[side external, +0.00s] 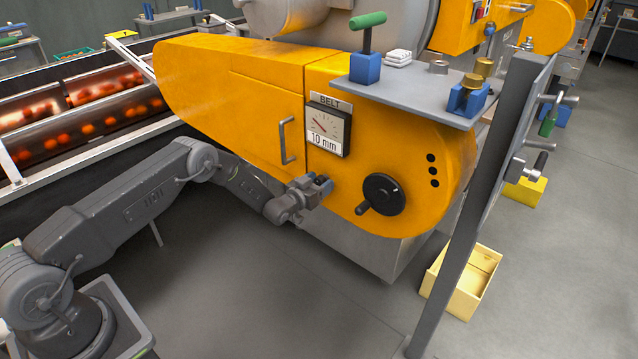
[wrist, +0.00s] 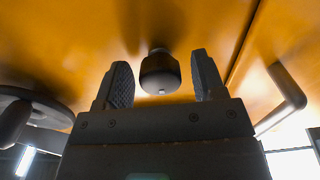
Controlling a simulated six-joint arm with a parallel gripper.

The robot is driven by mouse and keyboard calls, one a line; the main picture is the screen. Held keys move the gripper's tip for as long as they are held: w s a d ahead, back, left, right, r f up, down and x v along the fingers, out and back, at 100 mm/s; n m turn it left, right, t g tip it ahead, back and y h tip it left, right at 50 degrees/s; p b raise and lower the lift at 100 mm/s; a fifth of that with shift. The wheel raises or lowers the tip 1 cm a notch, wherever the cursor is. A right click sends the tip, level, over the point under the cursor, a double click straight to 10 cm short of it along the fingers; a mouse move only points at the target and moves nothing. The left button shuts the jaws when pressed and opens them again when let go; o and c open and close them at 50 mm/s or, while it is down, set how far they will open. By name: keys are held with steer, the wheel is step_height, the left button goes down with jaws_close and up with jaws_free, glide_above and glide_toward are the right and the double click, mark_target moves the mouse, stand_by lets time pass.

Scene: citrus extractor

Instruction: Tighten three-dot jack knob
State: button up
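A black handwheel (side external: 385,194) with a crank handle sits on the orange belt cover (side external: 235,95). Three black dots (side external: 432,170) are stacked to its upper right. In the wrist view the handwheel (wrist: 35,105) is partly visible at the left edge. My gripper (side external: 324,184) is at the cover, left of the handwheel and below the gauge. In the wrist view my gripper (wrist: 162,80) is open, with a small dark rounded knob (wrist: 160,74) between its fingertips. Gaps show on both sides of this knob; no dots are visible on it. In the side view my gripper seems to hide it.
A BELT gauge (side external: 328,128) reading 10 mm is above my gripper. A door handle (side external: 287,141) is left of the gauge. A grey shelf (side external: 410,90) with blue fixtures overhangs above. A grey post (side external: 465,220) stands right of the cover, beside a yellow bin (side external: 460,280).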

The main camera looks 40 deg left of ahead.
steer(key=c, duration=0.8)
steer(key=shift+c, duration=0.2)
steer(key=shift+m, duration=0.4)
steer(key=m, duration=0.4)
steer(key=shift+m, duration=0.3)
steer(key=m, duration=0.4)
steer(key=shift+m, duration=0.3)
steer(key=m, duration=0.8)
steer(key=shift+m, duration=0.5)
